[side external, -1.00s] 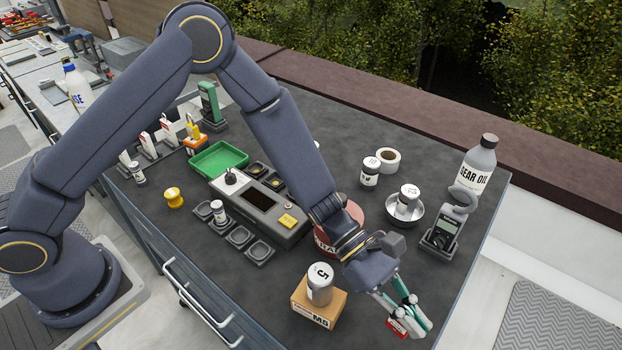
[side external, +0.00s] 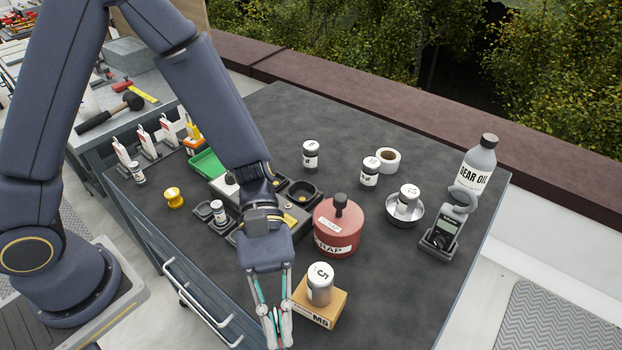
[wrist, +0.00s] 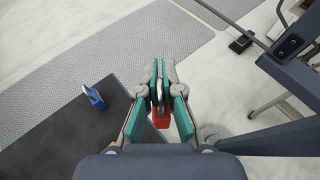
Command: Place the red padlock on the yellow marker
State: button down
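The red padlock (wrist: 161,118) hangs between the closed fingers of my gripper (wrist: 160,95) in the wrist view, gripped near its shackle. In the side view my gripper (side external: 278,338) points down at the bottom edge, left of the cardboard box, and the padlock cannot be made out there. A yellow patch (side external: 290,219) shows on the grey console behind my wrist, and a yellow knob-shaped object (side external: 174,198) stands at the left of the table. I cannot tell whether either is the yellow marker.
A blue padlock (wrist: 94,97) lies near the table edge in the wrist view. The cardboard box (side external: 318,315) bears a grey can (side external: 320,284), close right of my gripper. A red scrap can (side external: 338,232) stands behind. The table's right front is clear.

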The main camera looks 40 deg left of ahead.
jog(key=s+a+f+m+g+y, duration=0.1)
jog(key=a+f+m+g+y, duration=0.15)
jog(key=a+m+y, duration=0.8)
jog(key=s+a+f+m+g+y, duration=0.1)
jog(key=a+f+m+g+y, duration=0.25)
jog(key=a, duration=1.15)
jog(key=w+a+r+m+t+y, duration=0.3)
jog(key=w+a+m+t+y, duration=0.25)
jog(key=a, duration=0.55)
jog(key=w+a+r+m+t+y, duration=0.4)
jog(key=w+a+m, duration=0.15)
jog(key=a, duration=0.45)
jog(key=n, duration=0.1)
send_over(167, 191)
notch_tip(167, 191, down, 8)
jog(key=shift+r, duration=0.1)
jog(key=shift+f, duration=0.2)
